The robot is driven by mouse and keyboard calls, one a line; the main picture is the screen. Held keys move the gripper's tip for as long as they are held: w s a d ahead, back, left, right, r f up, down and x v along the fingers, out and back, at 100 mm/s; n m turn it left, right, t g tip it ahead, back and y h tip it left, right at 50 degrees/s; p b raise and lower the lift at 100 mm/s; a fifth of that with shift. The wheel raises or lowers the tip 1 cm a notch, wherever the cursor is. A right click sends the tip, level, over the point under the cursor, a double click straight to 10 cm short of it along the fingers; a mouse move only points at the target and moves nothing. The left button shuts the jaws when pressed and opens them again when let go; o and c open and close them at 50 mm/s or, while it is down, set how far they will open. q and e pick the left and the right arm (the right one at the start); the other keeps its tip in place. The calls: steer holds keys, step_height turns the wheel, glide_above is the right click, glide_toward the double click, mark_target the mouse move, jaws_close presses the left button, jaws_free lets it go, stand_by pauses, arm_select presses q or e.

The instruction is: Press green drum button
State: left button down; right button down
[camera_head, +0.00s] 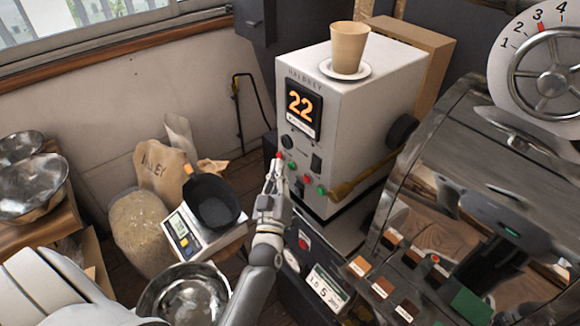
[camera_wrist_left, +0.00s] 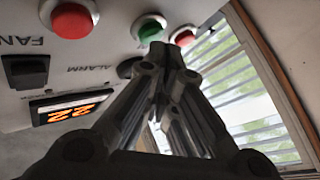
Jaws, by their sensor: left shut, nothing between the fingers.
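The white control box (camera_head: 345,110) has a front panel with two red and two green buttons in a slanting row. The upper green button (camera_head: 292,166) is beside my left gripper (camera_head: 274,167); it also shows in the left wrist view (camera_wrist_left: 149,27), just past the fingertips (camera_wrist_left: 165,52). The lower green button (camera_head: 321,190) is farther right. I cannot read which one is marked drum. The gripper is shut and empty, pointing at the panel; contact cannot be told. Red buttons flank the upper green one, top (camera_head: 280,155) and middle (camera_head: 307,179).
A scale (camera_head: 188,240) with a black pan (camera_head: 212,200) stands left. A wooden-handled lever (camera_head: 355,180) sticks out right of the panel. A metal bowl (camera_head: 150,302) is below.

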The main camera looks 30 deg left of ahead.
arm_select(q)
steer(key=shift+w+d, duration=0.15)
steer(key=shift+w, duration=0.2)
stand_by(0.3)
stand_by(0.4)
steer(key=shift+s+a, duration=0.3)
steer(key=shift+s, duration=0.45)
steer(key=shift+p, duration=0.3)
steer(key=s, duration=0.1)
steer(key=s+a+p, duration=0.1)
steer(key=s, duration=0.1)
steer(key=s+a, duration=0.1)
steer(key=shift+s, duration=0.3)
